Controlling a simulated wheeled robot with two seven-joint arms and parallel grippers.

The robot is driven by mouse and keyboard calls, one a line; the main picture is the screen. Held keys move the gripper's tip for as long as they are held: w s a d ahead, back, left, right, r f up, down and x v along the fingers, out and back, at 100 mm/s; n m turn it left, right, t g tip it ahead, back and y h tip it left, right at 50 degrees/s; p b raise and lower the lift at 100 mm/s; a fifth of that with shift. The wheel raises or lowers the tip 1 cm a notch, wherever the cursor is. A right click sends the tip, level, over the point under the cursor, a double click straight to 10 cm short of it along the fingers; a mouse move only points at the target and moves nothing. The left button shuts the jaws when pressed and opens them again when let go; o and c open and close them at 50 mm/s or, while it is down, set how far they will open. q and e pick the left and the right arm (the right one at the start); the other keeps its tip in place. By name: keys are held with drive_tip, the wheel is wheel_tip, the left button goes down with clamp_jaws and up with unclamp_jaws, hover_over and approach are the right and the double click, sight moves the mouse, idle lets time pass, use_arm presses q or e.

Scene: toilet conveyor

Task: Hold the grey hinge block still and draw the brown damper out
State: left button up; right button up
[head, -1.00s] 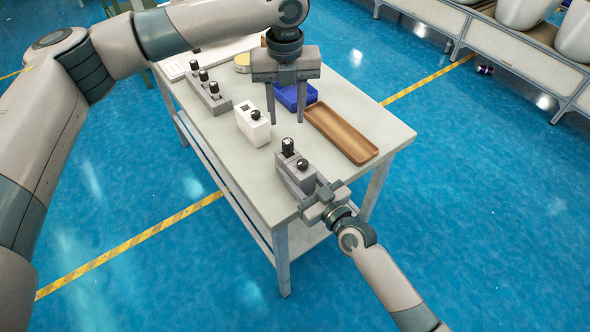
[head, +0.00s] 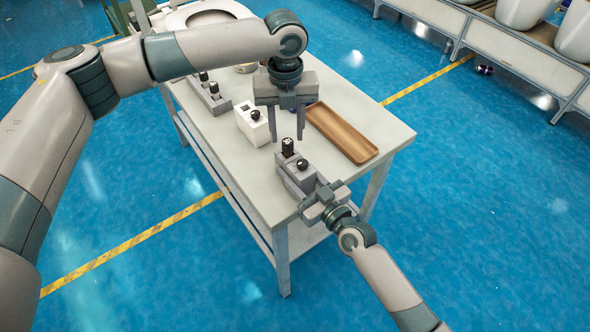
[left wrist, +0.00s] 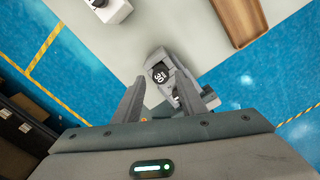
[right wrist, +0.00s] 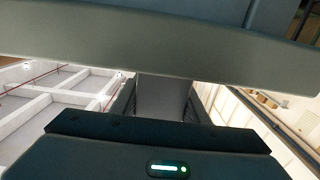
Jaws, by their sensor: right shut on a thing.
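The grey hinge block (head: 296,180) sits at the table's near corner and also shows in the left wrist view (left wrist: 190,62). A dark cylinder with a white-marked top (head: 288,147) stands up from its far end; in the left wrist view its cap (left wrist: 161,74) reads "30". No brown shows on it. A second black knob (head: 302,165) is on the block's nearer part. My left gripper (head: 287,141) is open and empty above the cylinder, pointing down. My right gripper (head: 316,198) is shut on the block's near end; the right wrist view shows the block (right wrist: 165,98) between its fingers.
A white block (head: 252,124) with a black knob stands left of my left gripper. A grey holder (head: 212,100) with dark knobs is further back. An empty brown tray (head: 342,132) lies at the right. A white toilet seat (head: 205,16) is at the far end.

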sight(288, 141)
use_arm(q)
drive_tip(key=shift+f, duration=2.1)
drive_tip(key=shift+c, duration=0.4)
drive_tip(key=c, duration=0.8)
drive_tip(key=shift+r, duration=0.1)
drive_tip(key=shift+r, duration=3.65)
